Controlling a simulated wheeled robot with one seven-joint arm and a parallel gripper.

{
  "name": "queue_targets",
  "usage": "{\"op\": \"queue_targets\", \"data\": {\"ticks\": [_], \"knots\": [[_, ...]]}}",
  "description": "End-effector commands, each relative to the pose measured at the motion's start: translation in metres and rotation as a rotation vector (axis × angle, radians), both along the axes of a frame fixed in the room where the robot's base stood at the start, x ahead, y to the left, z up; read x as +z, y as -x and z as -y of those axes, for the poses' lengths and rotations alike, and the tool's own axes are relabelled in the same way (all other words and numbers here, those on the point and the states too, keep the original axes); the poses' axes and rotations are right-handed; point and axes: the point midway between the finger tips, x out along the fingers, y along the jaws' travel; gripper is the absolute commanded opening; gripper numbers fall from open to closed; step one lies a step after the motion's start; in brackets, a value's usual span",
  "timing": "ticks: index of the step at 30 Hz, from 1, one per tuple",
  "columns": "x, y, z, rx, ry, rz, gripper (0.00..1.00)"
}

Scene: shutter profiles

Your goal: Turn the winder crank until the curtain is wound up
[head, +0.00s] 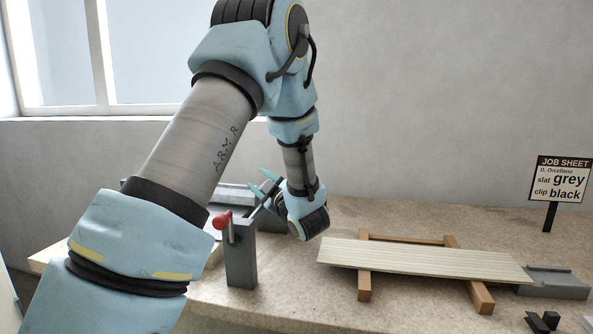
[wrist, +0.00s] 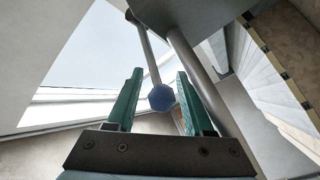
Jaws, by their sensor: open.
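The winder crank has a red knob (head: 222,220) on a short arm at the top of a grey post (head: 240,262). My gripper (head: 260,181) is open, behind and to the right of the knob in the head view, with its teal fingers pointing up and left. In the wrist view, a blue-grey rounded end (wrist: 161,97) on a thin rod appears between the open fingers; I cannot tell if it is part of the winder or whether they touch. A pale ribbed panel (head: 420,260), possibly the curtain, lies flat on a wooden frame.
A wooden frame (head: 364,287) stands on the speckled worktop (head: 330,290). A grey block (head: 555,283) is at the right, with small black pieces (head: 545,322) near the front edge. A job sheet sign (head: 561,181) stands behind. My arm hides part of the bench's left side.

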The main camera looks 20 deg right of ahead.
Motion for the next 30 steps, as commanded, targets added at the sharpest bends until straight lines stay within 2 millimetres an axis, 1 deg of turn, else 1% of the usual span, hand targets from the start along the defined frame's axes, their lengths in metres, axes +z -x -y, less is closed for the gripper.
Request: {"op": "queue_targets", "data": {"ticks": [1,6,17,18,19,26,30], "knots": [[0.003,0.001,0.003,-0.006,-0.004,-0.009,0.61],[0.012,-0.002,0.004,-0.006,-0.011,-0.025,0.61],[0.020,-0.005,0.005,-0.004,-0.062,-0.114,0.61],[0.011,0.002,0.009,-0.007,-0.060,-0.114,0.61],[0.010,0.007,0.010,-0.008,-0.060,-0.113,0.61],[0.010,0.045,0.021,-0.010,-0.059,-0.111,0.61],[0.010,0.071,0.029,-0.008,-0.058,-0.111,0.61]]}}
